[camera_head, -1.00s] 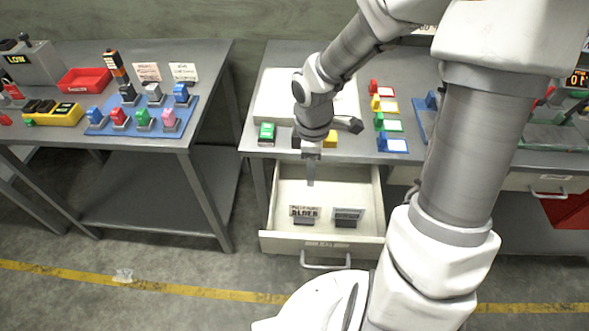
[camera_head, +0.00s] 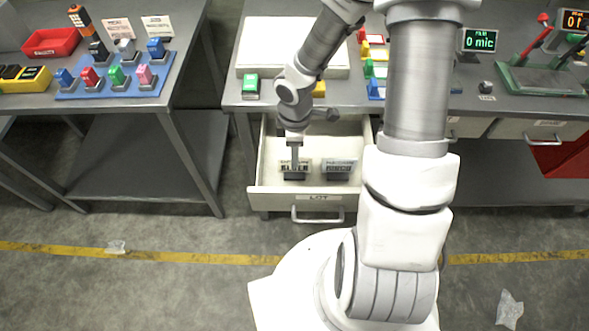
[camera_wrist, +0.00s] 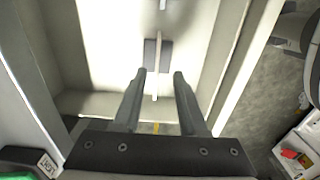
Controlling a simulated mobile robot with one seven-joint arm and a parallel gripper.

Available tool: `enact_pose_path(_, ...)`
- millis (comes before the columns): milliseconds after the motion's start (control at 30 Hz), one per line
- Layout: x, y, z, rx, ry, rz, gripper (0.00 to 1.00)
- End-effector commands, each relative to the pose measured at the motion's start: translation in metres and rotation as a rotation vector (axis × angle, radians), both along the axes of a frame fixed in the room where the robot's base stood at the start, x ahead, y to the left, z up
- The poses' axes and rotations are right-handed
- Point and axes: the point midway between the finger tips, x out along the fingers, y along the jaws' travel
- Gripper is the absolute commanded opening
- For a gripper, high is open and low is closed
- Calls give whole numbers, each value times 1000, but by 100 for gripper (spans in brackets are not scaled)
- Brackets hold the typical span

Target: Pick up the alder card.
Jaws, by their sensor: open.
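The alder card (camera_head: 301,167) stands upright in a dark holder at the left inside the open drawer (camera_head: 261,191); its lettering is partly covered by my gripper (camera_head: 294,164). In the wrist view the card (camera_wrist: 157,48) shows as a thin pale edge between the two halves of its dark holder. My gripper (camera_wrist: 160,74) is open above it, and the card lines up with the gap between the fingers. Whether the fingertips reach down beside it is hard to tell. The fingers do not grip it.
A second card (camera_head: 338,165) stands just right of the alder card in the drawer. Drawer walls surround both. The workbench (camera_head: 235,95) edge is behind, with a green block (camera_head: 251,86) on it. A left table (camera_head: 185,90) holds several coloured stamps.

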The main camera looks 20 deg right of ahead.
Motion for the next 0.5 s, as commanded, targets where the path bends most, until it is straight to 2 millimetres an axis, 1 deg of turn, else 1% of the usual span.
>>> enact_pose_path(33, 1, 1, -12, 1, 3, 3, 41)
enact_pose_path(200, 5, 0, -35, 1, 2, 1, 41)
enact_pose_path(300, 5, 0, -41, -1, 1, 2, 41)
enact_pose_path(500, 5, 0, -41, 0, 0, 0, 41)
